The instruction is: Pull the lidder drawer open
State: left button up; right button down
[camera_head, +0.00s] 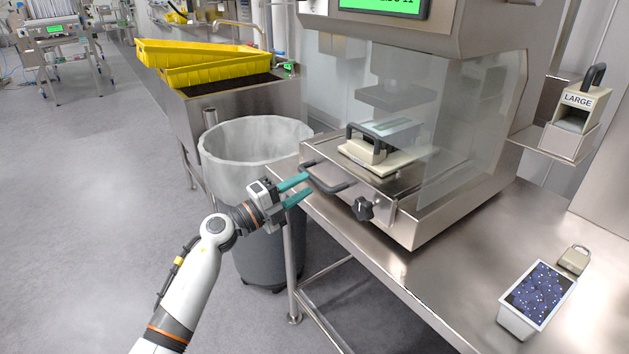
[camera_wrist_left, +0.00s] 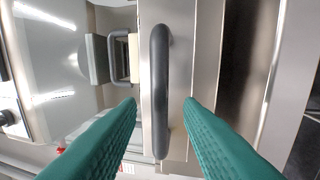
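The lidder drawer (camera_head: 390,190) is a steel tray at the front of the lidder machine (camera_head: 470,120). Its dark bar handle (camera_head: 328,184) sticks out at the left of the drawer front. My left gripper (camera_head: 303,190) is open with green fingers, close in front of the handle. In the left wrist view, the handle (camera_wrist_left: 160,90) stands upright in the picture, between and just beyond the two fingertips (camera_wrist_left: 160,104), with a gap on each side. It looks untouched. A cream block with a dark handle (camera_head: 364,148) sits on the drawer. My right gripper is not in view.
A grey bin with a liner (camera_head: 250,145) stands on the floor beside the bench, behind my left gripper. A black knob (camera_head: 362,208) is on the drawer front. A blueberry-filled tub (camera_head: 520,322) and a small beige block (camera_head: 574,259) are on the bench (camera_head: 470,275).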

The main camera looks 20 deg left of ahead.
aim_at(314, 176)
pick_arm(q)
jog(key=shift+x, duration=2.05)
jog(key=shift+c, duration=0.5)
grip_shut()
